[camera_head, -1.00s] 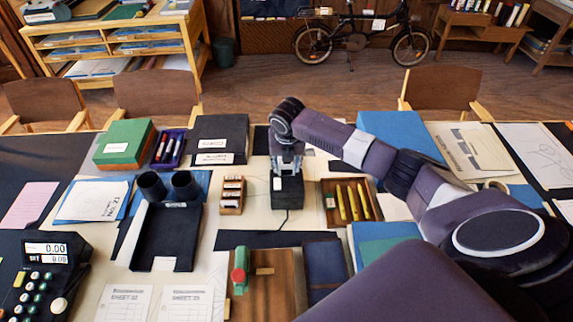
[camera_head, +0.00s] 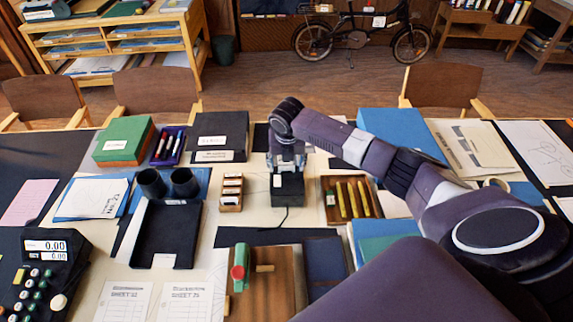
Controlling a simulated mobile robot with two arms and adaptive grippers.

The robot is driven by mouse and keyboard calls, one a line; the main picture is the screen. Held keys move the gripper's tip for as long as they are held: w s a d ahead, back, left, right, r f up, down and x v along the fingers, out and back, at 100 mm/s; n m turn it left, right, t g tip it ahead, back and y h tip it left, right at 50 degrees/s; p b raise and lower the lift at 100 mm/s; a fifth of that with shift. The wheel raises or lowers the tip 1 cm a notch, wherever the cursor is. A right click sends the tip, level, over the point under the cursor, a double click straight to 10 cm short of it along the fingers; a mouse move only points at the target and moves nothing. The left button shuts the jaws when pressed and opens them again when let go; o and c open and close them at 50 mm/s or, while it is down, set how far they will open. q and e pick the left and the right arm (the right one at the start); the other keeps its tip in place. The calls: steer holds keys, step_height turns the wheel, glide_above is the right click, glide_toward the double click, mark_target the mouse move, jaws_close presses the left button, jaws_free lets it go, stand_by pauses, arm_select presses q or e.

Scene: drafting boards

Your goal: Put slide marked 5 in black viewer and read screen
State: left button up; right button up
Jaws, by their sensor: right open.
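A small black box with a cord (camera_head: 288,192), which looks like the black viewer, stands mid-table. A small white patch shows on its left side; I cannot tell if it is a slide or a label. My right gripper (camera_head: 287,166) points down just above the box's back part, fingers spread. Nothing is visible between them. A small wooden rack (camera_head: 231,203) with several white-topped slides stands left of the box. Their numbers are too small to read, so I cannot pick out the slide marked 5. No lit screen shows on the box. My left gripper is out of view.
A wooden tray with yellow sticks (camera_head: 330,214) stands close right of the box. A wooden board with a green-and-red tool (camera_head: 270,285) lies in front. Black boxes (camera_head: 218,130) stand behind left.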

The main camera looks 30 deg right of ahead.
steer(key=v, duration=1.2)
steer(key=shift+f, duration=0.1)
